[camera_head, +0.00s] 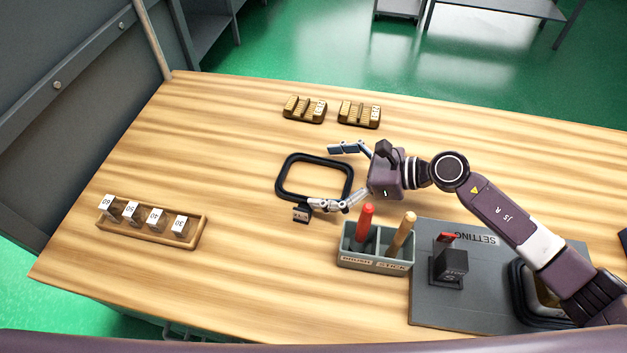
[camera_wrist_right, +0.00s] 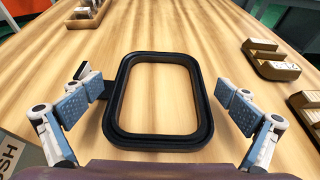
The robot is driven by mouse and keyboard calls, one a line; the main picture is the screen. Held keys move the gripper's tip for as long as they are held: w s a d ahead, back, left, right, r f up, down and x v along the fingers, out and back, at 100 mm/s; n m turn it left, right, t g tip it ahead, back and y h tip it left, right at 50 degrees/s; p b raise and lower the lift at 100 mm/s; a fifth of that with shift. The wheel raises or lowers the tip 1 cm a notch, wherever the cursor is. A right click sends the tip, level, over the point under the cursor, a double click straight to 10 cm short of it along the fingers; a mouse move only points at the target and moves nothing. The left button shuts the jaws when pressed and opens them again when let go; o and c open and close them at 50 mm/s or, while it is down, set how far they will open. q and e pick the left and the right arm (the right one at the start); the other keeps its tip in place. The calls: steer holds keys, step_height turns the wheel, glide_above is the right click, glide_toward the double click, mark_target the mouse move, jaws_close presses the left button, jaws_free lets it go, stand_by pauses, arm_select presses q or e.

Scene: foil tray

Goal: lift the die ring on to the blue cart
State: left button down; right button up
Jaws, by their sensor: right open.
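The die ring (camera_head: 291,198), a black rounded-rectangle frame, lies flat on the wooden table. It fills the middle of the right wrist view (camera_wrist_right: 207,122). My right gripper (camera_head: 325,178) is open at the ring's right end, with its fingers spread on opposite sides. In the wrist view the finger pads of the gripper (camera_wrist_right: 160,104) flank the ring with a gap on each side, so it is not gripped. My left gripper is not in view. I cannot make out a blue cart.
A small black labelled block (camera_head: 301,214) lies beside the ring. A brush-and-stick holder (camera_head: 374,262) stands close to my right gripper. Another black ring (camera_head: 518,290) lies on the grey mat (camera_head: 428,300). A wooden block rack (camera_head: 180,238) is at left; two wooden trays (camera_head: 304,117) (camera_head: 359,122) lie behind.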

mark_target(286, 175)
steer(key=shift+p+x, duration=0.35)
steer(key=shift+x, duration=1.5)
steer(key=shift+r, duration=0.1)
steer(key=c, duration=1.2)
